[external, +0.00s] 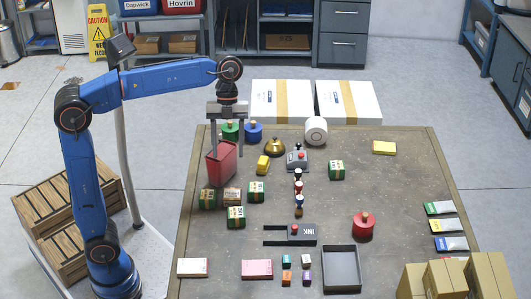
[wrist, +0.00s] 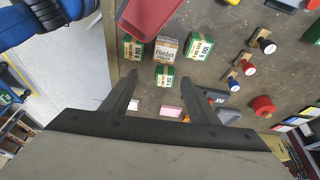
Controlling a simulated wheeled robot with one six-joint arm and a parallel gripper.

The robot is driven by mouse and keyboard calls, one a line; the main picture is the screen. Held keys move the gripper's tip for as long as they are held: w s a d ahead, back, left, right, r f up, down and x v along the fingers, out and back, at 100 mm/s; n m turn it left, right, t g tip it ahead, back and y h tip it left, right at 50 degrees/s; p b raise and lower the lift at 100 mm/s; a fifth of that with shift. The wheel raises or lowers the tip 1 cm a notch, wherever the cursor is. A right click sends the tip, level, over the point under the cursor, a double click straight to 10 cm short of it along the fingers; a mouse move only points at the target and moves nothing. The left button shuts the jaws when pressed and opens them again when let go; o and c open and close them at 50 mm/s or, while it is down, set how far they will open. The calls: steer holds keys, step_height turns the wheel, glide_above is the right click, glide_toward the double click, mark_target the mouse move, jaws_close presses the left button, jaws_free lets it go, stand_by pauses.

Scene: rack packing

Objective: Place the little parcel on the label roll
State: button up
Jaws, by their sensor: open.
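A small brown box with a pale label (external: 232,196) stands among similar green-banded boxes left of the table's middle; it looks like the little parcel, though I cannot be certain. It also shows in the wrist view (wrist: 167,50). The label roll appears to be the white roll (external: 316,130) at the table's back edge; I cannot make it out in the wrist view. My gripper (external: 228,154) is open and empty, pointing down above the table's back left, by the red bin. The wrist view shows its spread fingers (wrist: 160,80).
The red bin (external: 221,165) stands close to my gripper. Green-banded boxes (external: 236,217) crowd around the brown box. Clear table lies right of centre.

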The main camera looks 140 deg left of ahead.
steer(key=s+a, duration=0.1)
steer(key=a, duration=0.2)
glide_toward(232, 192)
steer(key=shift+m, duration=0.3)
steer(key=x, duration=0.9)
steer(key=shift+w+d+f, duration=0.15)
steer(key=shift+w+f, duration=0.05)
steer(key=shift+f, duration=0.1)
steer(key=c, duration=0.9)
steer(key=shift+r, duration=0.15)
steer(key=shift+c, duration=0.2)
